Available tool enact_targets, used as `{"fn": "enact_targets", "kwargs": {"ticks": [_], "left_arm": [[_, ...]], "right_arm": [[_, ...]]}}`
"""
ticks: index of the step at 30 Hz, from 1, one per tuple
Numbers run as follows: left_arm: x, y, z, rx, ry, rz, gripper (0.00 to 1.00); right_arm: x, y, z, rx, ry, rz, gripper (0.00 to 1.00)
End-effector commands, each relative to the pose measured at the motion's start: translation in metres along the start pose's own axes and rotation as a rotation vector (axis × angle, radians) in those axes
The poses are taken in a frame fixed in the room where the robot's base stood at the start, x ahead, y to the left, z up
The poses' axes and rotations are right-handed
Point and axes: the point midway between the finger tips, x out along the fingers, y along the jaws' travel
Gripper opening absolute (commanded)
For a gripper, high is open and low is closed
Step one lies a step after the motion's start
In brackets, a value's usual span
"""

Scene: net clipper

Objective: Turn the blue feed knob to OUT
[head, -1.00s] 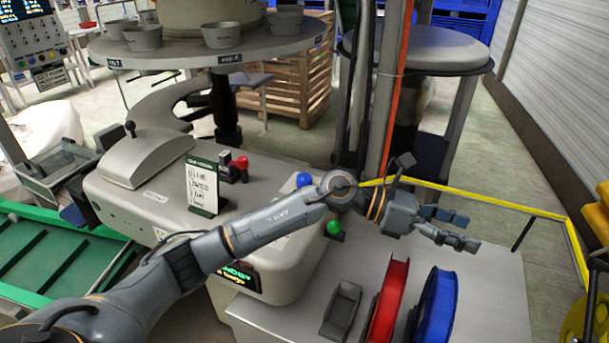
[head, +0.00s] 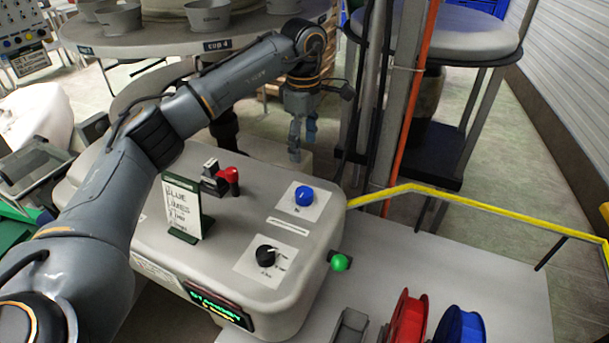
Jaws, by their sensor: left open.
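The blue feed knob (head: 304,196) sits on a white label plate on the grey machine's top, near its back right corner. The plate's lettering is too small to read. My left gripper (head: 303,150) points down above and behind the knob, apart from it, with its fingers open and empty. My right gripper is not in view.
A black knob (head: 266,256), a red-capped switch (head: 228,180) and a handwritten card (head: 184,208) stand on the same machine (head: 240,215). A green button (head: 340,262) is at its right side. Red (head: 408,318) and blue (head: 460,326) reels stand at the lower right. A yellow rail (head: 420,188) runs behind.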

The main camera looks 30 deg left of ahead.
Motion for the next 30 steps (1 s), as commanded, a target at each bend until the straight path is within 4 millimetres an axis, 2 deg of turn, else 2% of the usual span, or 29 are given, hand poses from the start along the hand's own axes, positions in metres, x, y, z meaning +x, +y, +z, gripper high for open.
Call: {"fn": "enact_targets", "kwargs": {"ticks": [2, 5, 9, 11, 14, 18, 22, 26, 30], "left_arm": [[0.007, -0.001, 0.0, 0.002, 0.001, -0.004, 0.66], [0.022, -0.001, 0.001, 0.002, 0.0, -0.006, 0.66], [0.051, -0.002, 0.001, 0.002, -0.001, -0.007, 0.66], [0.065, -0.002, 0.001, 0.002, -0.001, -0.006, 0.66], [0.086, -0.002, 0.001, 0.002, -0.001, -0.007, 0.66], [0.11, -0.002, 0.001, 0.001, -0.001, -0.005, 0.66], [0.126, -0.001, 0.002, 0.001, -0.002, -0.002, 0.66], [0.134, -0.001, 0.002, 0.003, -0.002, -0.002, 0.66], [0.136, -0.001, 0.002, 0.003, -0.002, -0.001, 0.66]], "right_arm": [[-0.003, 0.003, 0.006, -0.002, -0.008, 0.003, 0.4], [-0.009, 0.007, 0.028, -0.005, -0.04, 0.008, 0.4], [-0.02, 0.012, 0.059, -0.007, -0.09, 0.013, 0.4], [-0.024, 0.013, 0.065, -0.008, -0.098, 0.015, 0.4], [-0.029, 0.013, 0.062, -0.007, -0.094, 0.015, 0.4], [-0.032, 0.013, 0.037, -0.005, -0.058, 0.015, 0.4], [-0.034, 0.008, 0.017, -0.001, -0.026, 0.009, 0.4], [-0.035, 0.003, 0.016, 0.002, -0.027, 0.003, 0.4], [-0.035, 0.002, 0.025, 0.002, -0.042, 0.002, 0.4]]}}
